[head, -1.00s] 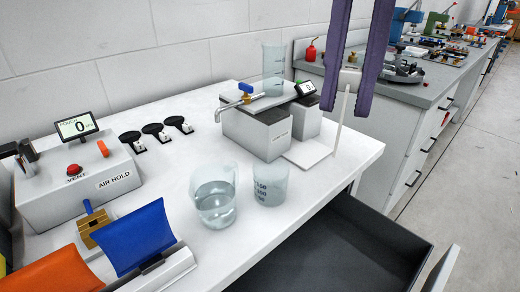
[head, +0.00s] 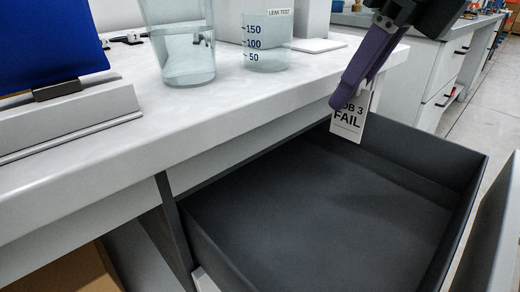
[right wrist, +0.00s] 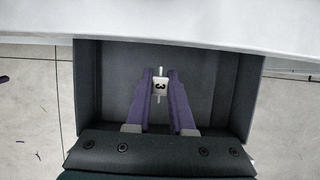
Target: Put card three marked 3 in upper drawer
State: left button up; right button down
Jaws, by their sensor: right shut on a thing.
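A white card (head: 350,116) with black print, reading in part "3" and "FAIL", hangs from my right gripper (head: 345,100) in the head view. The purple fingers are shut on its top end. The open drawer (head: 320,215) is dark grey and looks empty. The card hangs over the drawer's far end, in front of its back wall; I cannot tell its height above the floor. My left gripper is out of view.
The white bench top (head: 180,120) overhangs the drawer on the left. A beaker of water (head: 188,60) and a graduated beaker (head: 267,48) stand near its edge. A blue panel (head: 50,40) stands at the left. The drawer's front (head: 495,240) is at the right.

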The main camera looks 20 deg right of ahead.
notch_tip(320, 180, down, 16)
jog(key=b, duration=0.4)
jog(key=shift+r+b, duration=0.1)
jog(key=shift+b, duration=0.3)
